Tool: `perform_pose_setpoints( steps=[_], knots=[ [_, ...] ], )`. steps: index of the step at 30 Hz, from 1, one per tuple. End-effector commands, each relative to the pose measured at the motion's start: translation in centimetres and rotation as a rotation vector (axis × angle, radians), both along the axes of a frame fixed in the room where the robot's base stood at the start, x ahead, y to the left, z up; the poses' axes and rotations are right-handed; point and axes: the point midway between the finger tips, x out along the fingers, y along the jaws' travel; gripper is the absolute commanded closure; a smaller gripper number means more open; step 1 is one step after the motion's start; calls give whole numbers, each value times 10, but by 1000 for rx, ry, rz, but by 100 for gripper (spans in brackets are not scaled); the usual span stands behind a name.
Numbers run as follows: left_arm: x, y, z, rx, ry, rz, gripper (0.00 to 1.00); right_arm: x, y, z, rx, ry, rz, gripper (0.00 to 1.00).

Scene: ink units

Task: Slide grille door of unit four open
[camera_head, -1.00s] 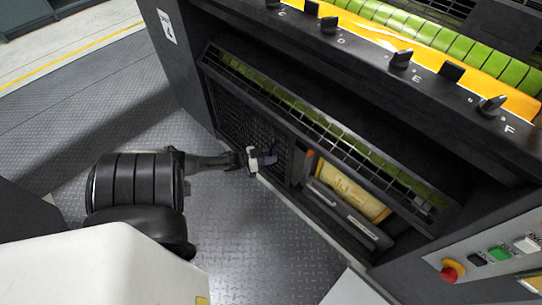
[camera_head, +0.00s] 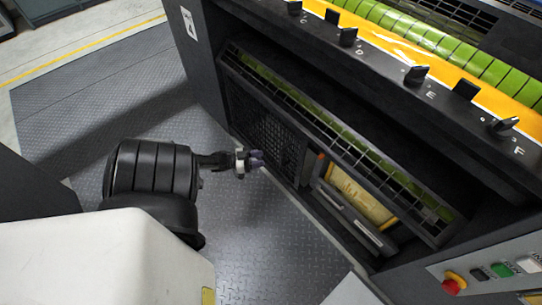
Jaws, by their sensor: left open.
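The ink unit (camera_head: 214,62) is dark, with a label showing a 4 on its side panel. Its grille door (camera_head: 266,133) is a black mesh panel at the left of the low front recess. To its right the front is uncovered, showing a yellow panel (camera_head: 358,194) and grey bars. My left gripper (camera_head: 257,160) is open and empty, with purple-grey fingertips pointing at the door's lower part. It looks apart from the door, but the exact gap is hard to tell. My right gripper is not in view.
A slatted guard (camera_head: 340,140) runs above the door. Black knobs (camera_head: 415,76) line the ledge higher up. A red stop button (camera_head: 454,282) and green button (camera_head: 502,269) are at lower right. The patterned floor (camera_head: 252,235) before the unit is clear.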

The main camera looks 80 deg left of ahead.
Motion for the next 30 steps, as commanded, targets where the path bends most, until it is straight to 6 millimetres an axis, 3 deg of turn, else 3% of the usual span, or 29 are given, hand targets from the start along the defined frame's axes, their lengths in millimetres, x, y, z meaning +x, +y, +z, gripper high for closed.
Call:
perform_pose_setpoints(
  steps=[3,10,30],
  knots=[
    [-18,1,0,0,1,1,59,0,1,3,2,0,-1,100],
    [-36,1,0,-1,1,0,59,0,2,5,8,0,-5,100],
    [-39,1,0,0,0,0,59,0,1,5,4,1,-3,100]
  ],
)
